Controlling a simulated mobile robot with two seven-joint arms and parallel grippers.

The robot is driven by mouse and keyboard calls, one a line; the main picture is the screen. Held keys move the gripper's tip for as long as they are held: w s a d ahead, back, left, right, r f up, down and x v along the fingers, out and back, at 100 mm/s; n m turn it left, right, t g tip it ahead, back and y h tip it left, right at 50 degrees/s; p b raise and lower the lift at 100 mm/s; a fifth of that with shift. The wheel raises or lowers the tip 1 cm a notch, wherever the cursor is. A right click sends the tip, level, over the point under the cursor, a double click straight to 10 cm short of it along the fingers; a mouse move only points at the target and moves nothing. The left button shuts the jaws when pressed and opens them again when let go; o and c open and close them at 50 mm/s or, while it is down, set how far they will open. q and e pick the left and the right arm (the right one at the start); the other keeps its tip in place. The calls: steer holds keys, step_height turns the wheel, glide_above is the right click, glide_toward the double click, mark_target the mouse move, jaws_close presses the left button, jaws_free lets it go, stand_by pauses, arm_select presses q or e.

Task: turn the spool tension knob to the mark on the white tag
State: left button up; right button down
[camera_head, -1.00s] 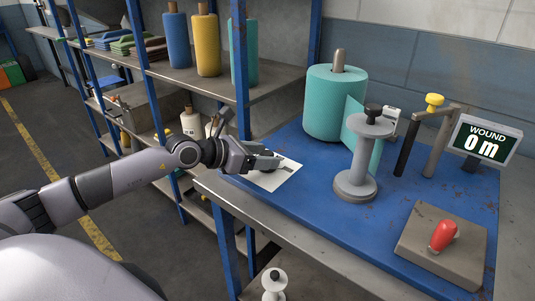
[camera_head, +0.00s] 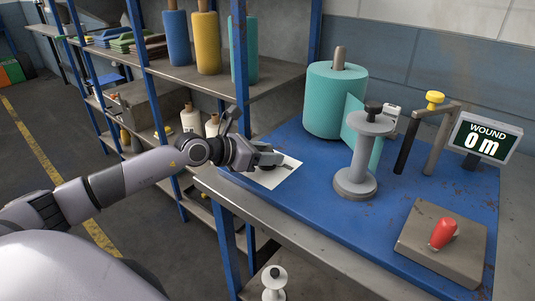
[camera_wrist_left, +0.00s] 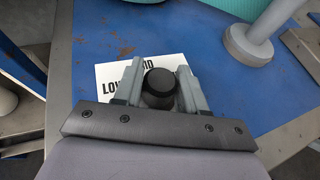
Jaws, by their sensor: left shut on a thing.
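The white tag (camera_head: 282,176) lies flat on the blue bench top, partly covered by my gripper. In the left wrist view, the tag (camera_wrist_left: 179,60) shows partly hidden black lettering, with "LOW" readable at its left. A round black knob (camera_wrist_left: 159,82) stands over the tag. My left gripper (camera_wrist_left: 160,92) is shut on this knob, one finger on each side. In the head view the left gripper (camera_head: 272,160) is low over the tag and hides most of the knob. Any pointer on the knob cannot be made out. My right gripper is not in view.
A grey spool (camera_head: 357,185) with a black top stands right of the tag, before a teal fabric roll (camera_head: 330,105). A red-handled box (camera_head: 430,250) and the "0 m" display (camera_head: 483,140) are farther right. A blue shelf post (camera_head: 240,60) rises behind my gripper.

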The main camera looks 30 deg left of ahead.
arm_select(q)
steer(key=shift+f+m+g+h+b, duration=0.3)
steer(key=shift+m+g+h+b, duration=0.5)
steer(key=shift+b, duration=2.35)
steer(key=shift+m+h+b, duration=0.4)
steer(key=shift+b, duration=0.1)
steer(key=shift+r+m+g+h+b, duration=0.1)
steer(key=shift+m+g+h+b, duration=0.4)
steer(key=shift+b, duration=0.4)
steer(key=shift+r+m+g+h+b, duration=0.1)
steer(key=shift+m+g+h+b, duration=0.35)
steer(key=shift+m+b, duration=0.25)
steer(key=m+g+h+b, duration=0.1)
steer(key=m+g+h, duration=0.1)
steer(key=m+g, duration=0.1)
steer(key=shift+r, duration=0.2)
steer(key=shift+m+g+h+b, duration=0.35)
steer(key=shift+m+g+h, duration=0.2)
steer(key=shift+m+g, duration=1.45)
steer(key=shift+g, duration=0.25)
steer(key=shift+f, duration=0.1)
steer(key=o, duration=1)
steer(key=shift+c, duration=0.2)
